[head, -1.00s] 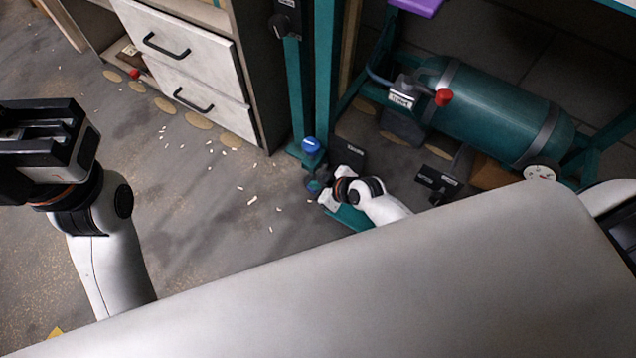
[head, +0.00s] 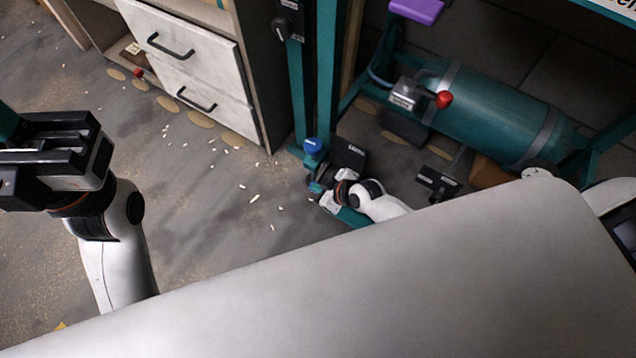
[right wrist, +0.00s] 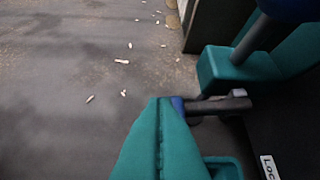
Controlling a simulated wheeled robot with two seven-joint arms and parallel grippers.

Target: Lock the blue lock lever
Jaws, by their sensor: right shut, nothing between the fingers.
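A small dark rod (right wrist: 222,105) with a blue end (right wrist: 178,105), which looks like the blue lock lever, lies about level beside a black plate (head: 350,152). The plate's label, partly cut off, shows in the right wrist view (right wrist: 268,168). My right gripper (head: 317,186) is low at the foot of the teal post. Its teal fingers (right wrist: 163,105) are shut and empty, with their tips right by the blue end; I cannot tell if they touch. The fingers hide part of that end. My left gripper (head: 45,150) is far off at the left; its jaws are unclear.
A blue knob (head: 313,146) stands on a dark stem above a teal block (right wrist: 235,70). A teal tank (head: 495,112) with a red knob (head: 444,99) lies at the right. A drawer cabinet (head: 185,75) stands behind. The floor left of the post holds only small pale scraps.

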